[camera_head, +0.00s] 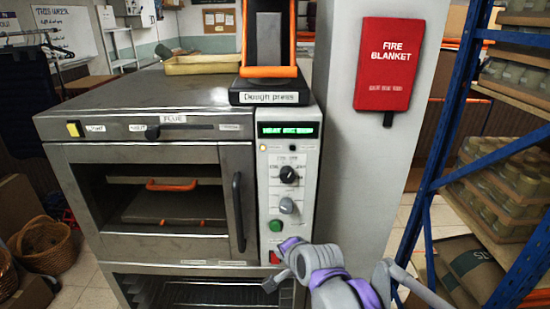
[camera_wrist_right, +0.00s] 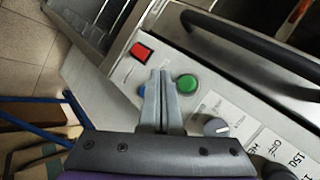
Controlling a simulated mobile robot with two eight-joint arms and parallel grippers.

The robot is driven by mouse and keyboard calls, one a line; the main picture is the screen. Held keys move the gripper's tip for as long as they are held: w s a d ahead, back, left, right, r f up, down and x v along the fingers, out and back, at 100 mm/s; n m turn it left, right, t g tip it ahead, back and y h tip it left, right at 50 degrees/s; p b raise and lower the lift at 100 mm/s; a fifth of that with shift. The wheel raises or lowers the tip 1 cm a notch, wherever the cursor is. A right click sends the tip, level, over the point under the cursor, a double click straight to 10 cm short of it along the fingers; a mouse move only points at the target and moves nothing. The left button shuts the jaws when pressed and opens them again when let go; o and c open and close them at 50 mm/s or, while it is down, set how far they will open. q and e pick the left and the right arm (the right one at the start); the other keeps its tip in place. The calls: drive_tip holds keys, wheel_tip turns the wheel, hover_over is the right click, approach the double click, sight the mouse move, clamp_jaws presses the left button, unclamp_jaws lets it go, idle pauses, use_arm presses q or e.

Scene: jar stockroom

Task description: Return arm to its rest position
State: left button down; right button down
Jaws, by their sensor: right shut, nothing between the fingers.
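My right gripper (camera_head: 271,284) is in front of the lower part of the oven's control panel (camera_head: 305,180), its arm coming in from the bottom right. In the right wrist view its two grey fingers (camera_wrist_right: 161,75) are together, with nothing between them. There they show between a red switch (camera_wrist_right: 141,51) and a green button (camera_wrist_right: 187,83), partly covering a blue button (camera_wrist_right: 143,90). I cannot tell whether the fingers touch the panel. My left gripper is not in view.
The oven (camera_head: 150,145) stands ahead, its door handle (camera_head: 238,212) left of the panel. The dough press (camera_head: 270,90) is on top. A pillar with a fire blanket (camera_head: 388,65) stands to the right. A blue-framed shelf (camera_head: 432,180) with jars is at far right.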

drive_tip(key=s+d+f+n+g+h, duration=0.1)
drive_tip(key=s+d+f+n, duration=0.2)
drive_tip(key=s, duration=0.5)
drive_tip(key=s+d+f+n+g+h, duration=0.1)
drive_tip(key=s+d+f+n, duration=0.3)
drive_tip(key=s+d, duration=0.4)
drive_tip(key=s+d+f+n+g+h, duration=0.1)
drive_tip(key=s+d+f+n, duration=0.2)
drive_tip(key=s, duration=0.7)
wheel_tip(320, 180, down, 2)
drive_tip(key=shift+s+d+n+g+h, duration=0.2)
drive_tip(key=shift+d+n+g+h, duration=0.1)
drive_tip(key=shift+d, duration=0.85)
